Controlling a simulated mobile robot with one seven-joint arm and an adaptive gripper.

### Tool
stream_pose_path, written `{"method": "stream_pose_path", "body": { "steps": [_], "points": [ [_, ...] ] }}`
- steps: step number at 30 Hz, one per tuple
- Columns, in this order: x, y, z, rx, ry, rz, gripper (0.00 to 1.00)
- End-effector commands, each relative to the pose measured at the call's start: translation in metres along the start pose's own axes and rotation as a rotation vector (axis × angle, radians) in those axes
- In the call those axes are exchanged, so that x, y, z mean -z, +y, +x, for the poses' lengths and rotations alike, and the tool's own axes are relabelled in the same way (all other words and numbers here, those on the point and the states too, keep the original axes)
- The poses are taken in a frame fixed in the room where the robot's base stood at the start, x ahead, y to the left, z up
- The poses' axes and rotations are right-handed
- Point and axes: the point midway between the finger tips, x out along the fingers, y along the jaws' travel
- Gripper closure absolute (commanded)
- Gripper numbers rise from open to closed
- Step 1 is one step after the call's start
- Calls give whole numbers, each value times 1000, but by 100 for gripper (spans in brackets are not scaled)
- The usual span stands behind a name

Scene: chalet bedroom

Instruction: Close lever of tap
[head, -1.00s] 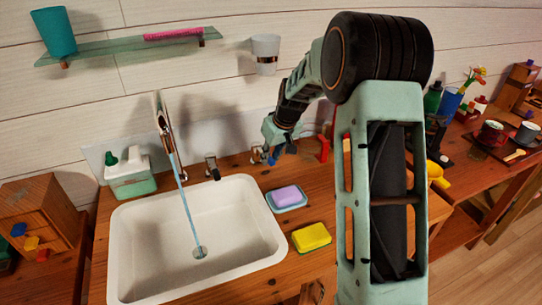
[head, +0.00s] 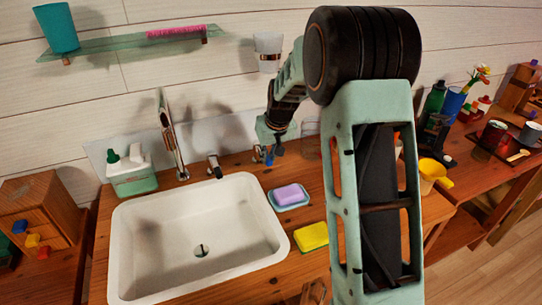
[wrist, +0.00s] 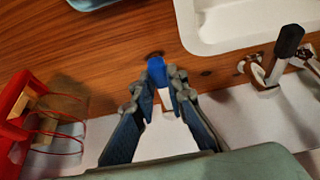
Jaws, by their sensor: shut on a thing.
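The tap's tall metal spout (head: 171,134) stands behind the white sink (head: 125,255); no water stream shows from it. A small metal fitting with a black handle (head: 214,167) stands to the right of the spout, and this handle also shows in the wrist view (wrist: 288,42). My gripper (head: 268,158) is behind the sink's right rear corner. In the wrist view my gripper (wrist: 160,80) has its fingers shut on a small blue lever (wrist: 157,70).
A purple soap on a blue dish (head: 287,208) and a yellow sponge (head: 311,237) lie right of the sink. A red wire-framed thing (wrist: 15,120) stands beside my gripper. A glass shelf (head: 130,43) hangs above.

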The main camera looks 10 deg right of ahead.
Motion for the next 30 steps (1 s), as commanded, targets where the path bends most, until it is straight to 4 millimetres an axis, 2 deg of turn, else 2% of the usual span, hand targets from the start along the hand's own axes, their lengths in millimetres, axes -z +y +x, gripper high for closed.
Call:
{"method": "stream_pose_path", "body": {
  "steps": [9, 10, 15, 24, 30],
  "points": [
    [0, -2, 0, 0, -1, 14, 100],
    [0, -2, 0, 0, -1, 14, 86],
    [0, -2, 0, 0, 0, 12, 70],
    [0, -1, -2, -1, 1, 10, 70],
    [2, -1, -27, -2, 5, 10, 70]
  ]
}}
